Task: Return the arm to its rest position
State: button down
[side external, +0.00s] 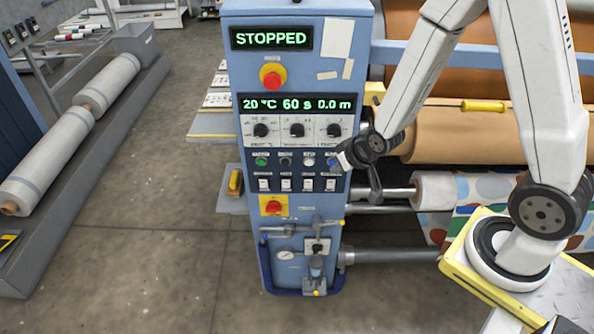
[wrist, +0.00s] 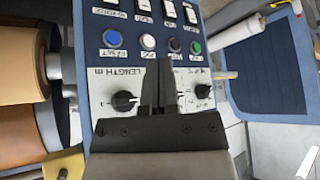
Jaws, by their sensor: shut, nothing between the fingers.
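My gripper (side external: 343,159) is at the right edge of the blue control panel (side external: 300,225), in front of the row of push buttons and close to the blue button (side external: 332,163). In the wrist view my gripper (wrist: 158,62) has its dark fingers together and empty, over the panel's dial area. The blue button (wrist: 113,38), white button (wrist: 148,41), black button (wrist: 174,45) and green button (wrist: 196,47) show beyond the fingertips. I cannot tell whether the fingertips touch the panel. My arm is bent and reaches in from the right.
The upper display (side external: 271,38) reads STOPPED; the lower display (side external: 298,103) reads 20 °C, 60 s, 0.0 m. A red stop button (side external: 272,76) sits between them. Large rollers (side external: 500,130) and a patterned fabric roll (side external: 475,190) lie right of the panel. Open floor (side external: 150,240) lies left.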

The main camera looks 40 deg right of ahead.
jog(key=s+a+r+n+g, duration=0.1)
jog(key=s+a+r+g, duration=0.1)
jog(key=s+r+g, duration=0.2)
jog(key=shift+s+r+n, duration=0.4)
jog(key=shift+s+r, duration=1.5)
jog(key=shift+s, duration=0.6)
jog(key=shift+a, duration=0.1)
